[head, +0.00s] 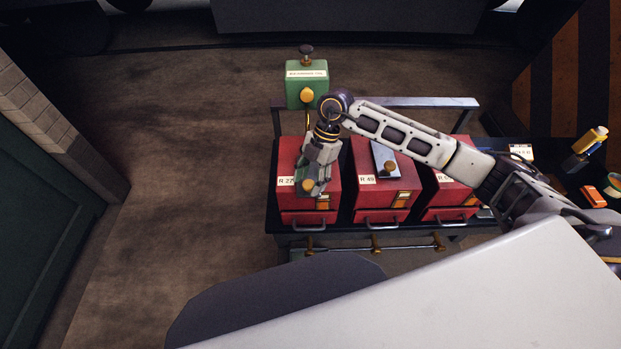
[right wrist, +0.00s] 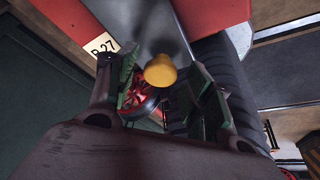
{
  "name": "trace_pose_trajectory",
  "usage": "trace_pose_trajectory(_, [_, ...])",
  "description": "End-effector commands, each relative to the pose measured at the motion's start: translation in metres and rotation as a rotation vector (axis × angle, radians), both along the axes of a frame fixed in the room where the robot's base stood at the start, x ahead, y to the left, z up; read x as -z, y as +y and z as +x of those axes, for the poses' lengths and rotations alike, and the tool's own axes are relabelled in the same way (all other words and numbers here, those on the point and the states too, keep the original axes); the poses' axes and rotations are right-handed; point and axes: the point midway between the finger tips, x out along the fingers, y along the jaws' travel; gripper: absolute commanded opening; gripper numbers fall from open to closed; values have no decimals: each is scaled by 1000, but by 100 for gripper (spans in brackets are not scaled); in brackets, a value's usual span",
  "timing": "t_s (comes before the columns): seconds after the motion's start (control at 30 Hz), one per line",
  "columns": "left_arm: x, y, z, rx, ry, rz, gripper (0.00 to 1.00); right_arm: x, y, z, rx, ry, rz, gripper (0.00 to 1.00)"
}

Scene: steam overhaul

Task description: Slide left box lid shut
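The left box (head: 289,153) is red, with a label reading R 27, and stands at the left end of the row; its label (right wrist: 103,44) also shows in the right wrist view. My right gripper (head: 313,187) is over its top and hides much of the lid. In the right wrist view, the grey lid (right wrist: 150,25) carries a brass-yellow knob (right wrist: 160,70). The knob appears between the spread green-padded fingers of my right gripper (right wrist: 165,98), with gaps on both sides. A red wheel-like thing (right wrist: 136,106) shows beyond the fingers. My left gripper is not in view.
A middle red box (head: 364,198) with a grey plate and knob and a right red box (head: 446,196) stand alongside. A green box (head: 305,93) stands behind a rail (head: 420,102). Small items, including a yellow-topped one (head: 590,138), lie at right. Floor at left is clear.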

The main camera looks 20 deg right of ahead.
Motion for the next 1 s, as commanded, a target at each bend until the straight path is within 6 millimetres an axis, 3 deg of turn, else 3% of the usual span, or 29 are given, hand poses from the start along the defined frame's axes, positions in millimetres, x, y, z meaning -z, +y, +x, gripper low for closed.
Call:
trace_pose_trajectory(0.03, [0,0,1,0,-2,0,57,0,0,0,0,0,0,41])
trace_pose_trajectory(0.37, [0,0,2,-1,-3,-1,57,0,0,0,0,0,0,0])
trace_pose_trajectory(0.67, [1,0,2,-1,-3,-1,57,0,-1,5,1,0,0,0])
trace_pose_trajectory(1.0, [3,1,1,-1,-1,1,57,0,-9,33,2,-1,1,0])
